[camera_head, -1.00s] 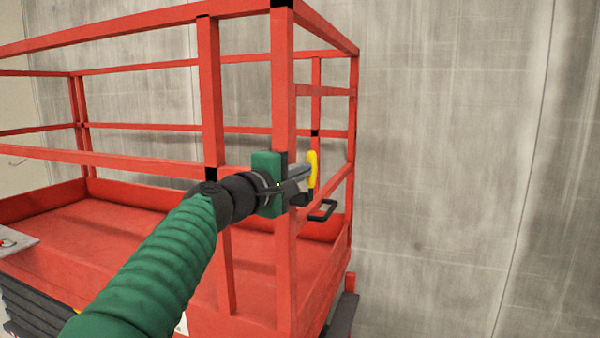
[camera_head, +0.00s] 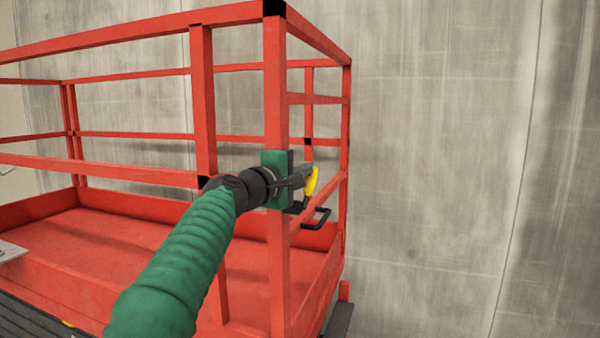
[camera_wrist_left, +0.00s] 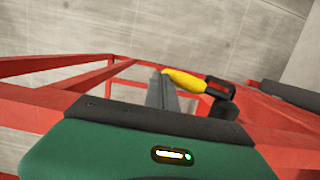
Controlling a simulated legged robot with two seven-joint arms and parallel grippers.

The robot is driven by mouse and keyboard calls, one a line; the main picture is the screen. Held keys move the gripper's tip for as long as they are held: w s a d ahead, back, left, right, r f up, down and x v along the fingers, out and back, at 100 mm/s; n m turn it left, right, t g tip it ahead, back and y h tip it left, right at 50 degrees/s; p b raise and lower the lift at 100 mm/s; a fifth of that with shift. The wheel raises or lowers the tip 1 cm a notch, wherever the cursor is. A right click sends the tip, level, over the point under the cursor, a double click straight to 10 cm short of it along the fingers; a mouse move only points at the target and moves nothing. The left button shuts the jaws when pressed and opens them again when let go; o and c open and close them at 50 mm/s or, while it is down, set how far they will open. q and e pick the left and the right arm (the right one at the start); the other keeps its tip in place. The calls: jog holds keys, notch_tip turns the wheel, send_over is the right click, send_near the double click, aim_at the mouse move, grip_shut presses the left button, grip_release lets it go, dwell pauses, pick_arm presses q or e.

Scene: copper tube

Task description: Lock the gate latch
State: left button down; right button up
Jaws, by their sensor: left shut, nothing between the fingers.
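The gate latch has a yellow handle (camera_head: 312,182), which leans with its top to the right, and a black bracket (camera_head: 297,206) on the red gate side of the platform. In the left wrist view the yellow handle (camera_wrist_left: 184,80) points left from a black pivot part (camera_wrist_left: 219,88). My left gripper (camera_head: 306,170) is shut and empty, its grey fingers beside the yellow handle's upper end. In the left wrist view the shut fingers (camera_wrist_left: 162,82) come up against or very near the handle's tip; I cannot tell if they touch. My right gripper is out of view.
The red corner post (camera_head: 277,110) stands close beside my left wrist. A black loop handle (camera_head: 316,220) sticks out below the latch. Red rails (camera_head: 110,172) run left above the platform floor (camera_head: 90,250). The grey wall (camera_head: 440,170) is behind, with open space at right.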

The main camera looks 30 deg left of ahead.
pick_arm(q)
jog(key=shift+w+a+f, duration=0.15)
jog(key=shift+w+f, duration=0.1)
jog(key=shift+w, duration=0.3)
jog(key=shift+w+a+f, duration=0.1)
jog(key=shift+w+f, duration=0.15)
jog(key=shift+w, duration=0.25)
jog(key=s+b, duration=0.9)
jog(key=s, duration=0.7)
jog(key=shift+s+d, duration=0.3)
jog(key=shift+f, duration=0.2)
